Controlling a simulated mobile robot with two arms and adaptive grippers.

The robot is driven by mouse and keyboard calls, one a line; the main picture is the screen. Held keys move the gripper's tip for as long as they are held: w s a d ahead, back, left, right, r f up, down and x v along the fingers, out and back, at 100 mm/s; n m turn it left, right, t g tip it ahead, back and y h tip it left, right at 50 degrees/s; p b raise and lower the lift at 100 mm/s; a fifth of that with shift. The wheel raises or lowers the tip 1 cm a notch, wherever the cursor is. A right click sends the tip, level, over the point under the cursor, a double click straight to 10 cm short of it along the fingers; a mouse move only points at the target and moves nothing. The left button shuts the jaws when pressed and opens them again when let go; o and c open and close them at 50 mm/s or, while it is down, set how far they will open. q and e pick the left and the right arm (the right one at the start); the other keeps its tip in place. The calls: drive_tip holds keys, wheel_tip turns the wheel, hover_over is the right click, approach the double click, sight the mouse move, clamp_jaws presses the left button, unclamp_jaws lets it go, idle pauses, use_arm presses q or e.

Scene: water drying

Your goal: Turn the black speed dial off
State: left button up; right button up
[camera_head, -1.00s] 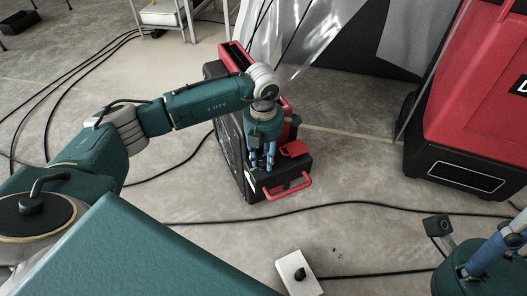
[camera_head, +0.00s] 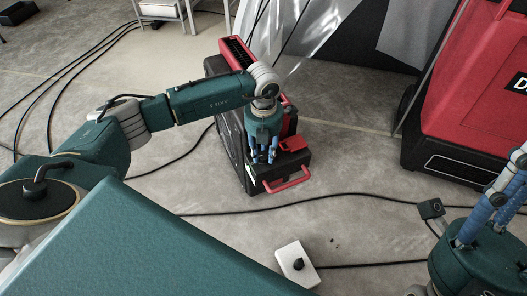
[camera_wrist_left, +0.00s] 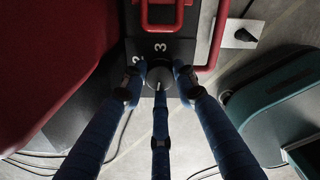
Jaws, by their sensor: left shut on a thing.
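The black dial (camera_wrist_left: 160,76) is on the dark control face of the black and red machine, with the white numbers 2 and 3 beside it in the left wrist view. My left gripper (camera_head: 263,158) points down at the machine's near end, its blue fingers closed around the dial. The fingers (camera_wrist_left: 160,84) also show around the dial in the left wrist view. The dial is hidden by the gripper in the head view. The machine (camera_head: 228,150) stands on the floor. My right gripper (camera_head: 500,205) is at the right edge, partly cut off, away from the machine.
A red handle (camera_head: 288,183) sticks out at the machine's near end. A white box with a black knob (camera_head: 290,256) lies on the floor. Black cables cross the floor. A large red machine (camera_head: 475,105) stands at the right. Floor around the small machine is mostly clear.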

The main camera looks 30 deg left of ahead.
sight(264, 156)
use_arm(q)
drive_tip(key=shift+s+d+f, duration=0.1)
drive_tip(key=shift+d, duration=0.1)
drive_tip(key=o, duration=0.9)
drive_tip(key=shift+c, duration=0.2)
drive_tip(key=shift+a+r, duration=0.1)
drive_tip(key=shift+r, duration=0.2)
wheel_tip(264, 156, up, 12)
drive_tip(key=shift+f, duration=0.25)
